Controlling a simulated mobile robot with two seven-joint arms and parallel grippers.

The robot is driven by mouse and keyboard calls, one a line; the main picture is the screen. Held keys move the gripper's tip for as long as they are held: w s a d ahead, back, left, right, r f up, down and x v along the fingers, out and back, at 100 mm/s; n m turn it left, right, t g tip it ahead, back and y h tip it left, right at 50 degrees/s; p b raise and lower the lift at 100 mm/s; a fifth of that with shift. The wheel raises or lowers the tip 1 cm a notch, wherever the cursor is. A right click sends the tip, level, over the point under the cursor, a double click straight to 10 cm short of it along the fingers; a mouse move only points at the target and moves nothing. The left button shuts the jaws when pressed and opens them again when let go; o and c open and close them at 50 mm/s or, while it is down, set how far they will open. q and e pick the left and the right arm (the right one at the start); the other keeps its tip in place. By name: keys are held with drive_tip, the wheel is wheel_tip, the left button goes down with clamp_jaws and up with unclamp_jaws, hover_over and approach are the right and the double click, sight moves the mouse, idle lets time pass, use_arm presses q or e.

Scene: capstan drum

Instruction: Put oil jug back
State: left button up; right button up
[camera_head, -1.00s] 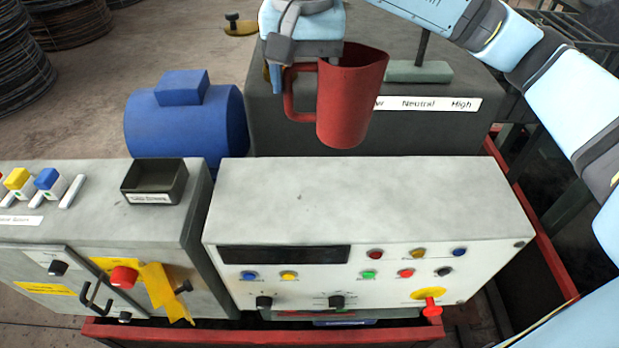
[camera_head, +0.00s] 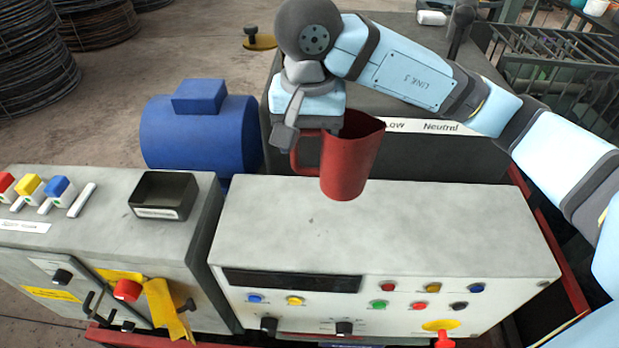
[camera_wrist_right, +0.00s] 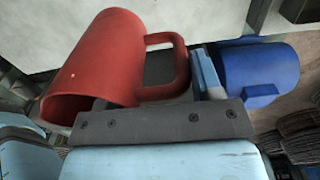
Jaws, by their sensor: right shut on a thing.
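The red oil jug (camera_head: 350,165) hangs upright in the head view, above the rear edge of the light grey control box. My right gripper (camera_head: 300,152) is shut on the jug's handle, at the jug's left side. In the right wrist view the jug (camera_wrist_right: 105,65) lies across the picture with its handle toward the gripper (camera_wrist_right: 195,88). The exact finger contact on the handle is partly hidden. My left gripper is not in view.
The control box (camera_head: 370,230) has a bare top. A dark gearbox housing (camera_head: 440,160) stands behind the jug, with a lever (camera_head: 459,28). A blue motor (camera_head: 195,135) stands left. A small black tray (camera_head: 163,196) sits on the left cabinet (camera_head: 100,225).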

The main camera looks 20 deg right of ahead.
sight(308, 174)
wheel_tip(308, 174, down, 5)
drive_tip(key=shift+f, duration=0.1)
wheel_tip(308, 174, down, 4)
drive_tip(key=shift+f+p, duration=0.1)
drive_tip(key=shift+p, duration=0.55)
drive_tip(key=shift+f+b, duration=0.15)
drive_tip(key=shift+b, duration=0.25)
drive_tip(key=o, duration=1.3)
drive_tip(key=shift+o, duration=0.2)
